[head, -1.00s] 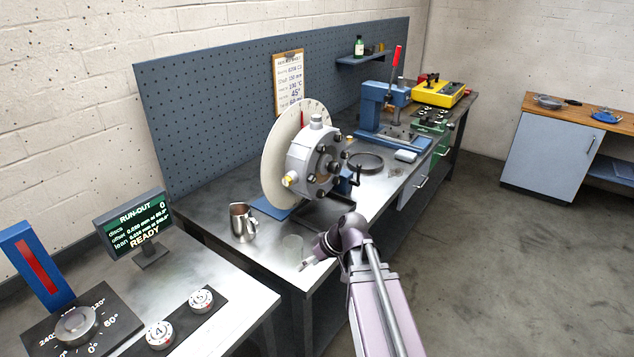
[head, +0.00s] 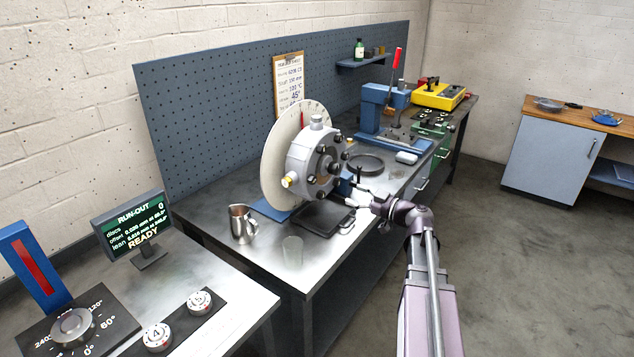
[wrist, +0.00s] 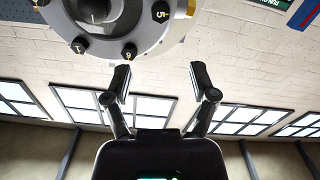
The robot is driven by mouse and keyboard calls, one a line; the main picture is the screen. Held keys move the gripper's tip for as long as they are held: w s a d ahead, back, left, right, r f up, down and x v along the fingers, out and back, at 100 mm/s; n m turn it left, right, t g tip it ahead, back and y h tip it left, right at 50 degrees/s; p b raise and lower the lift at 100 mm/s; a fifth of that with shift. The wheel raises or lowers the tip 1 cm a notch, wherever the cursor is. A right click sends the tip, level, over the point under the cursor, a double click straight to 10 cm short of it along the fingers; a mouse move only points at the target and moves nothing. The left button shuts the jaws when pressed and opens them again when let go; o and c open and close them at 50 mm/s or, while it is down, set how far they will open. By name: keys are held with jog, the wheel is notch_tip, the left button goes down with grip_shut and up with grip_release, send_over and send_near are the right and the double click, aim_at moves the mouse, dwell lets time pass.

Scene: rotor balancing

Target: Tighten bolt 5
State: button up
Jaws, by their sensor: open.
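The rotor's grey hub (head: 310,165) stands upright in front of a pale dial disc (head: 277,160), with several black bolts around its face. In the wrist view the hub (wrist: 115,38) fills the top left. A black bolt head marked 5 (wrist: 160,11) shows near its right side. My gripper (head: 357,193) is in front of the hub, to its lower right, apart from it. In the wrist view my gripper (wrist: 160,78) is open and empty, its fingertips just below the hub rim and not touching bolt 5.
A metal jug (head: 242,224) stands on the bench left of the rotor. A dark round dish (head: 367,164) and a blue press (head: 377,108) are behind it. The run-out monitor (head: 133,224) reads READY. A yellow case (head: 438,95) sits at the far end.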

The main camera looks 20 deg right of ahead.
aim_at(315, 179)
jog(key=shift+w+a, duration=0.1)
dwell(0.3)
jog(key=shift+x, duration=6.8)
jog(key=shift+c, duration=0.2)
grip_shut()
